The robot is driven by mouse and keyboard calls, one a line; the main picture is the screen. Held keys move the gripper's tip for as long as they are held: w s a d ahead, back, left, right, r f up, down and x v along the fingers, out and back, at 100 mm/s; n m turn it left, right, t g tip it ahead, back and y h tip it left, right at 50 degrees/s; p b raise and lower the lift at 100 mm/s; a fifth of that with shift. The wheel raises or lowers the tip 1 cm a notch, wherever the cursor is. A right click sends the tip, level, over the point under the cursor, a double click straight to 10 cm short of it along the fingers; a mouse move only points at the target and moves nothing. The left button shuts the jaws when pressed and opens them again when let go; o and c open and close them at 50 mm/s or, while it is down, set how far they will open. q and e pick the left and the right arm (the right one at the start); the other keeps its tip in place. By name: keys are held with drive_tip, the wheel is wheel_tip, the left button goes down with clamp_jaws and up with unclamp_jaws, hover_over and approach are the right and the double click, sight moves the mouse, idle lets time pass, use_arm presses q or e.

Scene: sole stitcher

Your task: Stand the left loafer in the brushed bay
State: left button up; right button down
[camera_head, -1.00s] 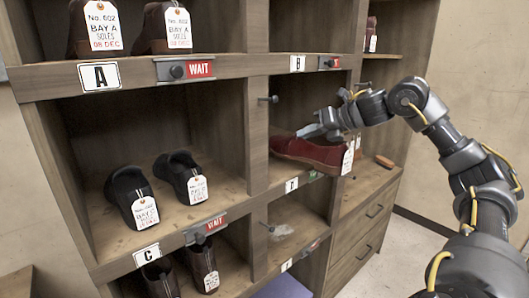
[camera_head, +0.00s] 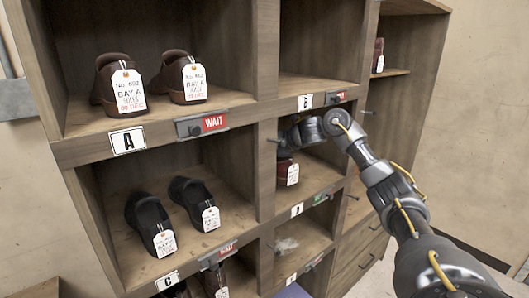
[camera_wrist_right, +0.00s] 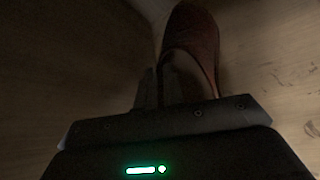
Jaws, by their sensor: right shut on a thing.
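A dark red loafer (camera_head: 284,178) with a white tag (camera_head: 292,174) is inside the middle-row bay marked D. It is largely hidden by my right wrist and the bay's left wall. In the right wrist view the red loafer (camera_wrist_right: 192,38) points away from me, close to a wooden surface. My right gripper (camera_wrist_right: 172,88) is shut on the loafer at its opening end. In the head view the fingertips are hidden. I cannot tell whether the sole touches the bay floor. My left gripper is not in view.
Brown shoes (camera_head: 183,78) stand in bay A and black shoes (camera_head: 150,222) in bay C, all tagged. Bay D has a green slider (camera_head: 320,199); bays A, B and C show red ones. The bay below D (camera_head: 305,232) holds a pale patch. Dividers bound my right arm.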

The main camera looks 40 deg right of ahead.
sight(292, 158)
drive_tip(key=shift+f+p, duration=0.65)
drive_tip(key=shift+f, duration=0.65)
drive_tip(key=shift+w+f, duration=0.1)
drive_tip(key=shift+f, duration=0.35)
drive_tip(key=c, duration=1.5)
unclamp_jaws()
drive_tip(key=shift+f, duration=0.1)
drive_tip(key=b+v, duration=0.3)
drive_tip(key=v, duration=0.8)
drive_tip(key=shift+b, duration=0.4)
drive_tip(key=shift+s+r, duration=0.4)
drive_tip(key=shift+s, duration=0.1)
